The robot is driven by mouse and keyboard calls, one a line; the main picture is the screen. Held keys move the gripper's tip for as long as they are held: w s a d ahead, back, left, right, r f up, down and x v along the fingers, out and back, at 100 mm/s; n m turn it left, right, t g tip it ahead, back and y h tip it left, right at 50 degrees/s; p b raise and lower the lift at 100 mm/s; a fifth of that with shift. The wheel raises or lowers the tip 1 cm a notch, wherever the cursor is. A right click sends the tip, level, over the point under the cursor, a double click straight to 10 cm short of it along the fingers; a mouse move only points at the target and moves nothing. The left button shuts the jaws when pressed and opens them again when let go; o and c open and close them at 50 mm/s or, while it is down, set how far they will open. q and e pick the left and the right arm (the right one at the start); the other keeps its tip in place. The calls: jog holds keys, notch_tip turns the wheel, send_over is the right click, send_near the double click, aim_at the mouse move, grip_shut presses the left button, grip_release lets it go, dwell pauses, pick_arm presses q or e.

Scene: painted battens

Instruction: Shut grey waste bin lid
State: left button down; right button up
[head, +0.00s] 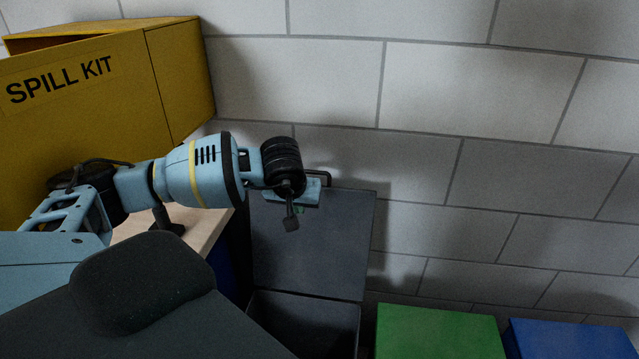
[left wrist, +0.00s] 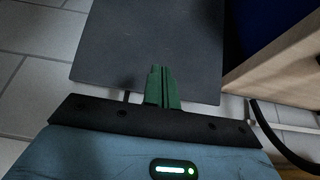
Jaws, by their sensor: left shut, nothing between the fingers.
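The grey waste bin (head: 305,325) stands low against the wall, with its inside showing. Its lid (head: 325,245) is open and stands up, leaning back near the wall. My left gripper (head: 291,223) is at the upper left part of the lid and overlaps it in the head view. In the left wrist view its green fingers (left wrist: 161,72) are shut together and empty, pointing over the dark lid (left wrist: 150,35). I cannot tell whether the fingers touch the lid. My right gripper is not in view.
A yellow spill kit box (head: 100,95) stands on a pale-topped table (head: 205,228) left of the bin. A green lid (head: 437,332) and a blue lid (head: 570,340) are to the right. The white block wall (head: 480,85) is close behind.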

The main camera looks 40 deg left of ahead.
pick_arm(q)
jog(key=shift+s+d, duration=0.5)
jog(key=shift+s, duration=0.4)
jog(key=shift+s+d, duration=0.45)
jog(key=shift+s, duration=0.45)
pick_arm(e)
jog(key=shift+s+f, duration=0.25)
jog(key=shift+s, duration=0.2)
pick_arm(q)
notch_tip(320, 180, up, 6)
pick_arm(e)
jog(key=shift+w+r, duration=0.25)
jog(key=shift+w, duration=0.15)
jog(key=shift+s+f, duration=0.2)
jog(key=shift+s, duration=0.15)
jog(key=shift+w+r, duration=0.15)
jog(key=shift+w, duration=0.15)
